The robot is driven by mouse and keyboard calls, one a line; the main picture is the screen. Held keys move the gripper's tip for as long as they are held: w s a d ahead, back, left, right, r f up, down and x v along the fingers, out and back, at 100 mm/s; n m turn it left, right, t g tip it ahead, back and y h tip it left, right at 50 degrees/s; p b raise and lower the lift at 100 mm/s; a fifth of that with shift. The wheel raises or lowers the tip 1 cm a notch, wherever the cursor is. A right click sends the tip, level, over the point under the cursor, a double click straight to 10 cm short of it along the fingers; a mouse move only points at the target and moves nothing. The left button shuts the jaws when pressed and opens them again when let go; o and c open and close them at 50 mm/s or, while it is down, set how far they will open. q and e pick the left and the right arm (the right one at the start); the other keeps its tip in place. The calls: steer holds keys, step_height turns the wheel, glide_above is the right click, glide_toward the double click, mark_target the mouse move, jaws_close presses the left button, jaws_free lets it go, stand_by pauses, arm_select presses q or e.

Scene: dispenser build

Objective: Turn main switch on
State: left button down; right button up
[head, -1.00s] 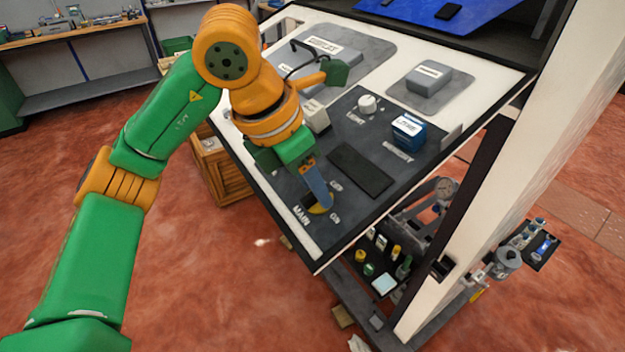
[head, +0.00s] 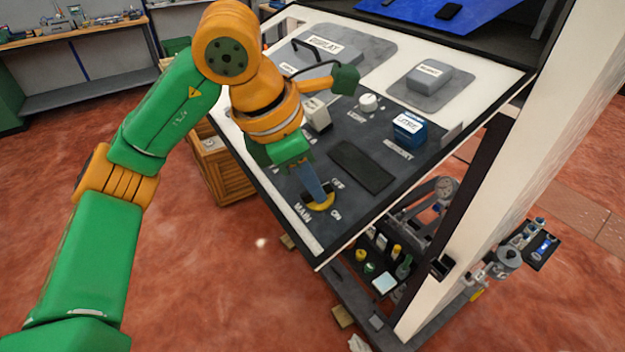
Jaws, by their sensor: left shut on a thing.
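The main switch (head: 320,204) is at the lower corner of the dark control panel, between the printed words MAIN, OFF and ON. Only a little of it shows, as a yellow part close to the panel. My left gripper (head: 318,196) comes down on it from the upper left, with its blue-grey finger reaching to the yellow part. It is shut on the switch. The fingers hide most of the switch, so its exact position between OFF and ON is hard to tell. My right gripper is out of view.
The sloping panel (head: 292,225) also bears a white knob (head: 368,102), a blue labelled block (head: 409,127), a grey block (head: 429,78) and a display unit (head: 325,55). A white post (head: 500,170) rises at right. A wooden crate (head: 226,172) stands on the floor behind.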

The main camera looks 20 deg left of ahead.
arm_select(q)
steer(key=m, duration=0.3)
steer(key=shift+m, duration=0.4)
steer(key=m, duration=0.3)
steer(key=shift+s+m, duration=0.1)
steer(key=shift+m, duration=0.2)
steer(key=m, duration=0.3)
steer(key=shift+f+m, duration=0.1)
steer(key=shift+m, duration=2)
steer(key=shift+s, duration=0.1)
steer(key=c, duration=0.9)
jaws_free()
